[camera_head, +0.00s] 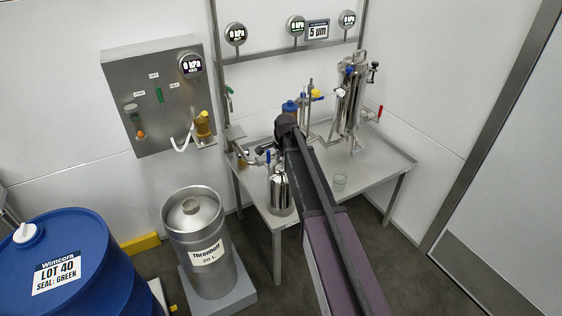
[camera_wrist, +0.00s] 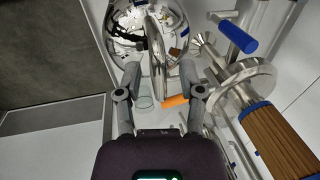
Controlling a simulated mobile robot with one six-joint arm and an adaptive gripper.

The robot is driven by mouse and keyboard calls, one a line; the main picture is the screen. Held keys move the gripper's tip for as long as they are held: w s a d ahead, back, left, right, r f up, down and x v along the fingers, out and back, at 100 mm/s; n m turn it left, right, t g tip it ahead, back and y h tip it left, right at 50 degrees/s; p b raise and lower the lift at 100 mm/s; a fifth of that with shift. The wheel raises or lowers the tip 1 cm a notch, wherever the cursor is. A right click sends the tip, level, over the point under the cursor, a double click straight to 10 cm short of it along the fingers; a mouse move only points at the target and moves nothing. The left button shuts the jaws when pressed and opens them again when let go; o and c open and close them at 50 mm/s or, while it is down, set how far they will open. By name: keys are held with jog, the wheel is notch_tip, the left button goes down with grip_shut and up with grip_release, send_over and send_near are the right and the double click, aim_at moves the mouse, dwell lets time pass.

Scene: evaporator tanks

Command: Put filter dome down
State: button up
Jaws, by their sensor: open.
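The shiny steel filter dome (camera_head: 280,192) looks to stand on the left front part of the steel table, partly behind my arm. In the wrist view its mirror-like body (camera_wrist: 130,18) is at the top, and a steel loop (camera_wrist: 157,55) on it reaches between my fingers. My gripper (camera_wrist: 158,68) is open, one finger on each side of that loop. I cannot tell whether a finger touches it. In the head view the arm hides the gripper. A brown pleated filter cartridge (camera_wrist: 290,140) on a flanged steel base is at right in the wrist view.
The table (camera_head: 385,165) also holds a glass beaker (camera_head: 339,183) and a tall steel vessel (camera_head: 350,100) with valves. A blue-handled valve (camera_wrist: 235,35) is near my gripper. A steel keg (camera_head: 200,245) and a blue drum (camera_head: 70,265) stand at left.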

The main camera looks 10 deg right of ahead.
notch_tip(320, 180, up, 12)
jog(key=s+p, duration=0.2)
jog(key=p, duration=0.9)
jog(key=shift+d+f, duration=0.15)
jog(key=shift+d, duration=0.2)
jog(key=shift+s, duration=0.1)
jog(key=s+n+g, duration=0.2)
jog(key=s+n, duration=1.2)
jog(key=s, duration=1.3)
jog(key=shift+f+h, duration=0.15)
jog(key=shift+h, duration=0.15)
jog(key=shift+a, duration=0.1)
jog(key=shift+r+p, duration=0.5)
jog(key=shift+p, duration=0.25)
